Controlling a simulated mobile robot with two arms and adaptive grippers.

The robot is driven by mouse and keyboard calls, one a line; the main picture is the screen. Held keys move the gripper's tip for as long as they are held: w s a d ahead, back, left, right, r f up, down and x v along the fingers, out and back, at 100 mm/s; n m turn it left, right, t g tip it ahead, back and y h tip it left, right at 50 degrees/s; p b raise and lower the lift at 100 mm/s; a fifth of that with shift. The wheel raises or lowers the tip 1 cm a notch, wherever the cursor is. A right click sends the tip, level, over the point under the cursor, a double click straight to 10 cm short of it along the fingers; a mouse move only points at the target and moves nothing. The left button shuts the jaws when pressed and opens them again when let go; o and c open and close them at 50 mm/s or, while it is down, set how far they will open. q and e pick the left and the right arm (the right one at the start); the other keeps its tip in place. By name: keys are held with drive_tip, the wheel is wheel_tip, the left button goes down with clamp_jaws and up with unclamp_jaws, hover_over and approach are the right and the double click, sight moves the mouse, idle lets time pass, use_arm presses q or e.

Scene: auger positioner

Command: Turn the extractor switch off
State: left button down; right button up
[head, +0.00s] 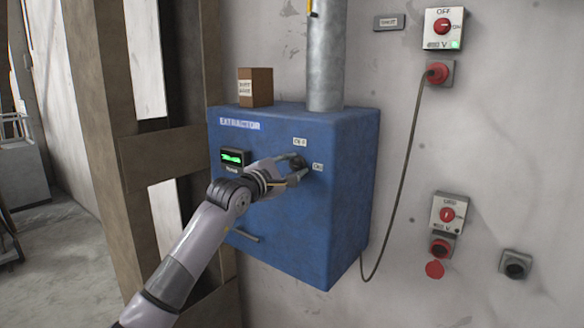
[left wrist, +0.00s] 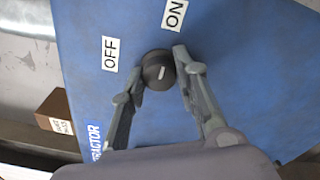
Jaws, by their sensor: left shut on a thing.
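The extractor switch is a round black knob (left wrist: 157,71) on the front of a blue box (head: 290,235) labelled EXTRACTOR. The OFF label (left wrist: 110,54) and the ON label (left wrist: 173,14) sit beside it. A pale mark shows on the knob's face; I cannot tell which label it points to. My left gripper (left wrist: 159,73) is shut on the knob, one finger on each side of it. In the head view the left gripper (head: 293,168) largely hides the knob. My right gripper is not in view.
The box's green-lit display (head: 233,157) is left of the knob, and a handle (head: 246,235) is lower down. A small brown box (head: 255,87) and a metal pipe (head: 325,60) stand on top. Red wall switches (head: 443,27) and a hanging cable (head: 402,170) are at right.

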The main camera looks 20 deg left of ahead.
use_arm(q)
drive_tip(key=n+b, duration=0.2)
drive_tip(key=n, duration=0.1)
drive_tip(key=shift+f+n+b, duration=0.1)
drive_tip(key=shift+n+b, duration=0.2)
drive_tip(key=n+b, duration=0.1)
drive_tip(key=n, duration=0.3)
drive_tip(key=shift+g, duration=0.4)
drive_tip(key=n+b, duration=0.1)
drive_tip(key=n, duration=0.3)
drive_tip(key=shift+n, duration=0.3)
drive_tip(key=n, duration=0.4)
drive_tip(key=shift+a+n+h, duration=0.1)
drive_tip(key=shift+n+h, duration=0.3)
drive_tip(key=c, duration=1.2)
unclamp_jaws()
drive_tip(key=shift+c, duration=0.2)
